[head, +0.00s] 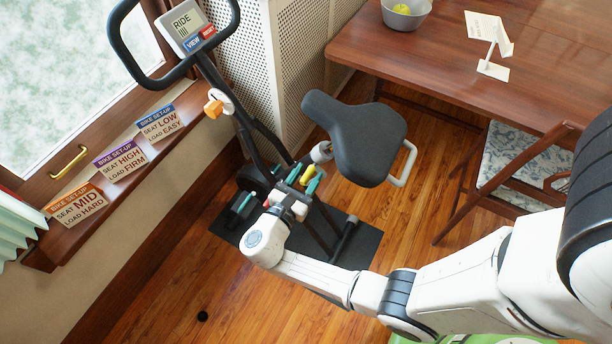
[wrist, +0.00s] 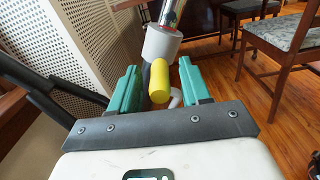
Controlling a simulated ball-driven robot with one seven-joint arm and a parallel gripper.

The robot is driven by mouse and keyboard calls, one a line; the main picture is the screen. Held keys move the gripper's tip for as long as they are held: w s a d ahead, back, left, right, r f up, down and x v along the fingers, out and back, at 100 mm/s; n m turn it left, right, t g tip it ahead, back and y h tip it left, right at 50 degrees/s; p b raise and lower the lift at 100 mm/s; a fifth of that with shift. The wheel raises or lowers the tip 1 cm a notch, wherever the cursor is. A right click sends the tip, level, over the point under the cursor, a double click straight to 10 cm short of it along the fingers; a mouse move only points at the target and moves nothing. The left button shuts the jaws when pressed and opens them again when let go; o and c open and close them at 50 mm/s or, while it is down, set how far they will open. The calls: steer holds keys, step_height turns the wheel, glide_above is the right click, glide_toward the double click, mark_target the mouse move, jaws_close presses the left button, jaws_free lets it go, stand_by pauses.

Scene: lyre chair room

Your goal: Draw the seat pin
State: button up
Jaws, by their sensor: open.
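The seat pin is a yellow, rounded knob (wrist: 155,80) at the grey collar (wrist: 161,42) of the bike's seat post. The yellow also shows small in the head view (head: 307,175), below the black saddle (head: 358,135). My gripper (wrist: 159,67) has two teal fingers, spread apart, one each side of the yellow pin in the wrist view, with gaps on both sides. In the head view my gripper (head: 305,180) is beside the seat post, partly hiding it. How deep the pin sits between the fingers is hard to tell.
Three bike set-up cards stand on the sill: low/easy (head: 160,123), high/firm (head: 121,160), mid/hard (head: 76,204). An orange knob (head: 214,108) is on the bike's front post. A wooden table (head: 430,45) and chair (head: 510,175) stand right. Open floor lies lower left.

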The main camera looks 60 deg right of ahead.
steer(key=shift+a, duration=0.1)
steer(key=a, duration=1)
steer(key=shift+s+a+b, duration=0.15)
steer(key=shift+a+b, duration=0.15)
steer(key=shift+b, duration=0.1)
steer(key=s+d+f+m+g+y+p, duration=0.1)
steer(key=s+d+m+g+y+p, duration=0.25)
steer(key=s+m+y, duration=0.6)
steer(key=s+a+r+m+t+y+p, duration=0.3)
steer(key=s+r+m+t+y, duration=0.1)
steer(key=r+m+y, duration=0.4)
steer(key=shift+m, duration=0.35)
